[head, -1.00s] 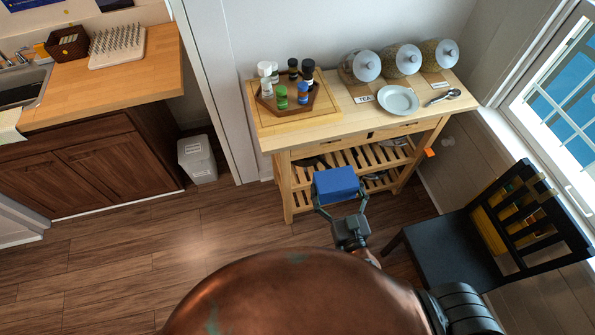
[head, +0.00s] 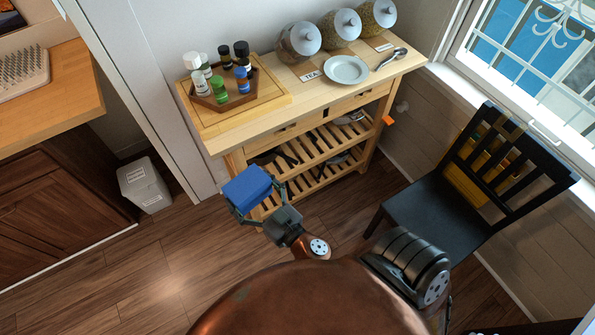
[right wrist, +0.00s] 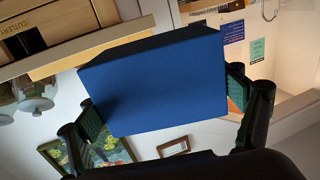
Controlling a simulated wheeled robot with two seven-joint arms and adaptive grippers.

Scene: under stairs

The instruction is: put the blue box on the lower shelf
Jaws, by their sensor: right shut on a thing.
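The blue box (head: 247,187) is held in my right gripper (head: 259,202), in front of the left end of the wooden cart. In the right wrist view the blue box (right wrist: 155,85) fills the middle, with a finger of my right gripper (right wrist: 160,125) on each side of it. The cart has slatted shelves under its top; the lower shelf (head: 310,179) shows partly, with its left end hidden behind the box and gripper. The upper slatted shelf (head: 318,147) holds some dark and pale items. My left gripper is not in view.
The cart top (head: 300,88) carries a tray (head: 225,95) with several bottles, glass jars, a plate (head: 346,69) and a spoon. A black chair (head: 440,215) stands to the right. A white bin (head: 144,186) stands at left. Wooden floor is open between bin and cart.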

